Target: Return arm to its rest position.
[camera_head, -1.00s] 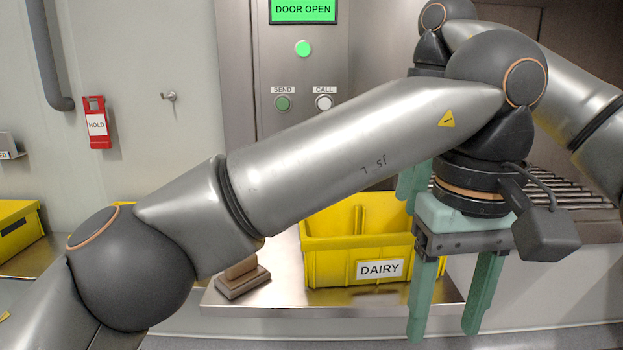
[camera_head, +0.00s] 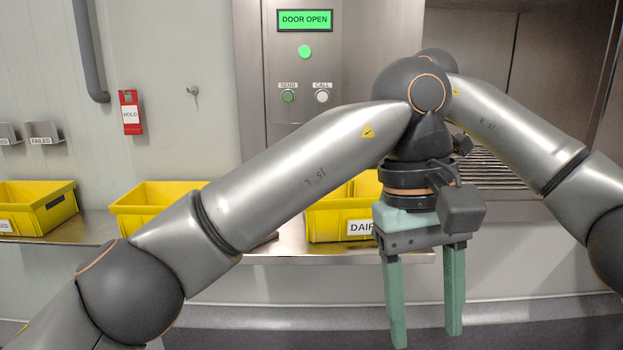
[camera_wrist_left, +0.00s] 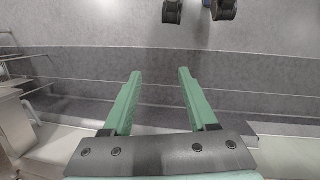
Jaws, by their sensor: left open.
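My left arm (camera_head: 290,165) comes in from the left in the head view and reaches across the middle. My left gripper (camera_head: 428,325) hangs fingers down in front of the steel counter's edge, apart from it. Its two green fingers are spread and nothing is between them.
A yellow DAIRY bin (camera_head: 335,222) stands on the counter (camera_head: 285,250), partly behind my left gripper. More yellow bins (camera_head: 150,205) stand to the left. A panel (camera_head: 303,70) reads DOOR OPEN above SEND and CALL buttons. A roller conveyor (camera_head: 495,180) lies in the opening at right.

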